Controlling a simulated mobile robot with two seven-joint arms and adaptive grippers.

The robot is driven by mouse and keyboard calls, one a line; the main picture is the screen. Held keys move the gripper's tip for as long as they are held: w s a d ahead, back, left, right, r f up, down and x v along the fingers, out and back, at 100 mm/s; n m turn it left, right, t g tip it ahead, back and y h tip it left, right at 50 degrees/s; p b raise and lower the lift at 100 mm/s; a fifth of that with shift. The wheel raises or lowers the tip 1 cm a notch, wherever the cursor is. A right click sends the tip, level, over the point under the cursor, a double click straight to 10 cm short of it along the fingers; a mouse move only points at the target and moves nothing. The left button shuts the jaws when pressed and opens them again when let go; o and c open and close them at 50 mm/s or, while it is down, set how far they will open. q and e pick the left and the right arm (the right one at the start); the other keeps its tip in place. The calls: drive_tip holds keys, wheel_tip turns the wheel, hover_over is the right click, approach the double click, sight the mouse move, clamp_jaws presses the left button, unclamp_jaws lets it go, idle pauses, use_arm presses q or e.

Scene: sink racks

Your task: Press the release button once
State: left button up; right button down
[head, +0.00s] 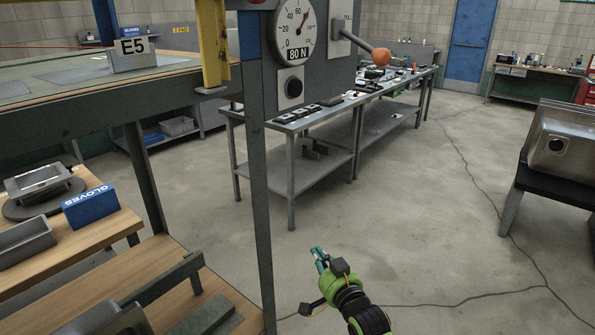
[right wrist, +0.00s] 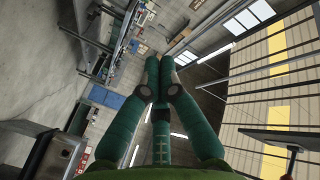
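A round black button (head: 293,87) on a pale plate sits on the grey upright panel (head: 262,75), below a dial gauge (head: 296,30) marked "80 N". I take it to be the release button; no label on it is readable. My right gripper (head: 320,256) is low in the head view, below the button and apart from it, over the floor. Its green fingers are together with nothing between them, as the right wrist view (right wrist: 159,64) also shows. The button cannot be made out in the right wrist view. My left gripper is not in view.
A lever with an orange knob (head: 380,56) sticks out right of the gauge. A yellow post (head: 212,45) and a dark leg (head: 258,200) stand to the left. A long workbench (head: 325,158) with parts is behind. Open floor (head: 430,200) lies to the right.

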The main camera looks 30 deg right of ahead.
drive_tip(key=s+r+m+t+p, duration=0.1)
drive_tip(key=s+r+t, duration=0.15)
drive_tip(key=r, duration=1.05)
drive_tip(key=s+r+t+p, duration=0.1)
drive_tip(key=r+t+p, duration=0.15)
drive_tip(key=r, duration=0.95)
drive_tip(key=t+p, duration=0.1)
drive_tip(key=t, duration=0.3)
approach(296, 88)
drive_tip(key=s+d+r, duration=0.4)
drive_tip(key=d+r, duration=0.1)
drive_tip(key=r, duration=0.1)
drive_tip(key=shift+s+f+y, duration=0.1)
drive_tip(key=shift+s+y, duration=0.05)
drive_tip(key=shift+y, duration=0.15)
drive_tip(key=w+a, duration=0.3)
drive_tip(key=w, duration=0.5)
drive_tip(key=shift+w+a+p, duration=0.15)
drive_tip(key=shift+w+p, duration=0.05)
drive_tip(key=shift+p, duration=0.1)
drive_tip(key=shift+w+a, duration=0.15)
drive_tip(key=shift+w, duration=0.15)
